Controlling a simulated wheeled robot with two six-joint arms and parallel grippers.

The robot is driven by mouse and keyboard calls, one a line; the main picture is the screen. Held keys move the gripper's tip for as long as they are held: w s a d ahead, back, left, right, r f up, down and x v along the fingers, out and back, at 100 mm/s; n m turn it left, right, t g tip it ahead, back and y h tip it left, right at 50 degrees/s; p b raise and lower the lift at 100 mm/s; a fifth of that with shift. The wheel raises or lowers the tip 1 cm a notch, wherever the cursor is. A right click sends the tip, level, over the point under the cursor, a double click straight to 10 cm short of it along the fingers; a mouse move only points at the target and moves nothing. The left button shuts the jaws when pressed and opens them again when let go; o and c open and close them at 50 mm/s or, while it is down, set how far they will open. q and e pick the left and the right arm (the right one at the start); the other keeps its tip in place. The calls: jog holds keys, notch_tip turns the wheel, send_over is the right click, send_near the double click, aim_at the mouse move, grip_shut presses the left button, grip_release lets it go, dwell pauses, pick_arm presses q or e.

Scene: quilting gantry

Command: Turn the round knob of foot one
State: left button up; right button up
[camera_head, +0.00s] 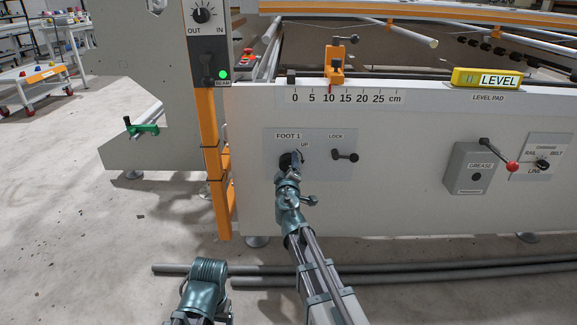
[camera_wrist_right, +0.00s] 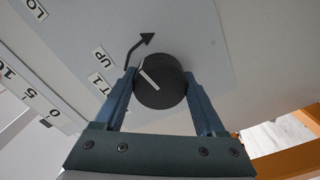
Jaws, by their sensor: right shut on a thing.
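The round black knob of foot one (camera_head: 285,160) sits on a light plate marked FOOT 1, on the grey front panel of the gantry. In the right wrist view the knob (camera_wrist_right: 163,84) has a white pointer line, and a black curved arrow beside it runs by the UP label (camera_wrist_right: 104,56). My right gripper (camera_head: 293,161) is at the knob, its two fingers on opposite sides of the rim; the right wrist view shows this grip (camera_wrist_right: 160,76). My left arm shows at the bottom left of the head view, without a clear view of its gripper.
A LOCK lever (camera_head: 345,156) is right of the knob. Farther right are a grease box (camera_head: 468,168) and a red-tipped lever (camera_head: 511,166). An orange post (camera_head: 209,140) stands at left. Grey pipes (camera_head: 420,270) lie on the floor below.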

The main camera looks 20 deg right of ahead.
dwell(0.5)
jog(key=o, duration=1.3)
